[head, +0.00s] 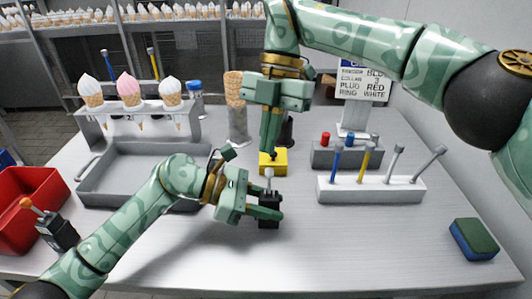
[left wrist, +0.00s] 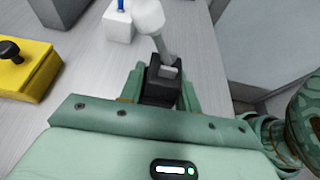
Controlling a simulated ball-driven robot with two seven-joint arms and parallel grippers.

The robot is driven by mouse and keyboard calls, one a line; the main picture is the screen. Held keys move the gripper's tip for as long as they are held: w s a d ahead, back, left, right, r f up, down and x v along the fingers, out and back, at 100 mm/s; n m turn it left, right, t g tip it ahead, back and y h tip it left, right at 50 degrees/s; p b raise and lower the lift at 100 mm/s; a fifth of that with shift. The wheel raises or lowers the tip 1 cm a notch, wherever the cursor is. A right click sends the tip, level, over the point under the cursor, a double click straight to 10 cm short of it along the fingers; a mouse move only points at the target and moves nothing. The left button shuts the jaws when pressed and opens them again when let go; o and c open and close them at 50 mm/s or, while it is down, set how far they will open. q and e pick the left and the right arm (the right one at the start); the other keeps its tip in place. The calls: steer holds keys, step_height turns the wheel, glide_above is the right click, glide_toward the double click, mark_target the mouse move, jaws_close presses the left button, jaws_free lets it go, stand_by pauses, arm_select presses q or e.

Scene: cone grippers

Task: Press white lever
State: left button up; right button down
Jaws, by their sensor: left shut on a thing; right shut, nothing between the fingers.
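The white lever (head: 269,178) has a light knob on a stem rising from a small black base (head: 268,212). My left gripper (head: 272,206) is shut on this black base, one finger on each side. The left wrist view shows the white knob (left wrist: 149,14), the grey stem and the black base (left wrist: 160,88) between my fingers. The lever leans away from the wrist camera there. My right gripper (head: 269,150) is shut and empty, pointing down behind the lever. Its fingertips overlap the yellow button box (head: 279,162); I cannot tell the gap. The box's black button (left wrist: 11,50) shows in the left wrist view.
A white rack (head: 370,192) with several pegs and a grey block stand to the right. A grey tray (head: 120,192) lies left, with an ice cream stand behind. An orange-knobbed lever (head: 57,232) and red bin (head: 25,190) are far left. A sponge (head: 474,239) lies right.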

steer(key=v, duration=0.3)
steer(key=shift+r, duration=0.25)
steer(key=shift+w, duration=0.1)
arm_select(q)
steer(key=o, duration=1.1)
